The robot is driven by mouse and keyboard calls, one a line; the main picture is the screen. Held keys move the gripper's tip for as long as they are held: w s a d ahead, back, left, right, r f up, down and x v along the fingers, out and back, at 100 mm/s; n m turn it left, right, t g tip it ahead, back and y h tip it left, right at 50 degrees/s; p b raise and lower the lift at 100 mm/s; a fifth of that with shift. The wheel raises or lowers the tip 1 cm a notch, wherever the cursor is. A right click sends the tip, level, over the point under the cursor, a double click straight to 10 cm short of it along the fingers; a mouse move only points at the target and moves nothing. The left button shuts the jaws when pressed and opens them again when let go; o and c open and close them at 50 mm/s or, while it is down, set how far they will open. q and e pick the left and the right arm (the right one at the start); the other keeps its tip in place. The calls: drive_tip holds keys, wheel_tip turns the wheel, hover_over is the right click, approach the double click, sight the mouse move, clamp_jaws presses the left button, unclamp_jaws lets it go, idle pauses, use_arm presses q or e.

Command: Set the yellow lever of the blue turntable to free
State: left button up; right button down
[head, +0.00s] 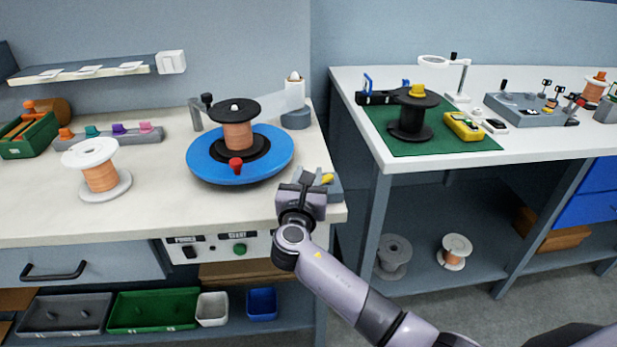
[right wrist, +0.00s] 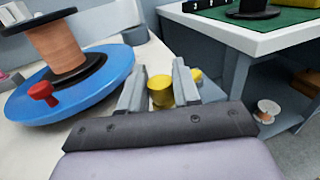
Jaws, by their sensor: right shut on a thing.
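The blue turntable (head: 205,165) sits near the right end of the left bench and carries a black-flanged spool of copper wire (head: 238,135). A red knob (head: 236,165) stands on its front rim. The yellow lever (head: 327,179) is on a small grey block beside the turntable, at the bench's right edge. In the right wrist view the yellow lever (right wrist: 160,90) shows between the fingers of my right gripper (right wrist: 159,92). My right gripper (head: 305,180) is shut on the lever. Which setting the lever is in cannot be told. My left gripper is not in view.
A white spool (head: 92,152) stands left of the turntable. A white-topped grey post (head: 295,105) stands behind the lever. A gap separates this bench from the right bench with its green mat (head: 450,143).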

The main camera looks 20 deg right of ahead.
drive_tip(key=c, duration=0.9)
unclamp_jaws()
drive_tip(key=shift+v, duration=3.55)
drive_tip(key=shift+f, duration=0.1)
drive_tip(key=s+f+m+g+y, duration=0.25)
drive_tip(key=s+f+m, duration=0.25)
drive_tip(key=f, duration=0.3)
drive_tip(key=s+f+m+g+y, duration=0.2)
drive_tip(key=s+f+m+y, duration=0.25)
drive_tip(key=f, duration=0.35)
drive_tip(key=s+d+f+m+y, duration=0.1)
drive_tip(key=s+m, duration=0.4)
drive_tip(key=m, duration=0.1)
drive_tip(key=s+d+f+m+y+p, duration=0.1)
drive_tip(key=s+f+m, duration=0.1)
drive_tip(key=s+m, duration=0.3)
drive_tip(key=s+d+f+m+y, duration=0.1)
drive_tip(key=s+f+m, duration=0.1)
drive_tip(key=s+m, duration=0.4)
drive_tip(key=shift+s+d+m+g+y+p, duration=0.1)
drive_tip(key=shift+d+m+g+y+p, duration=0.2)
drive_tip(key=shift+m, duration=0.55)
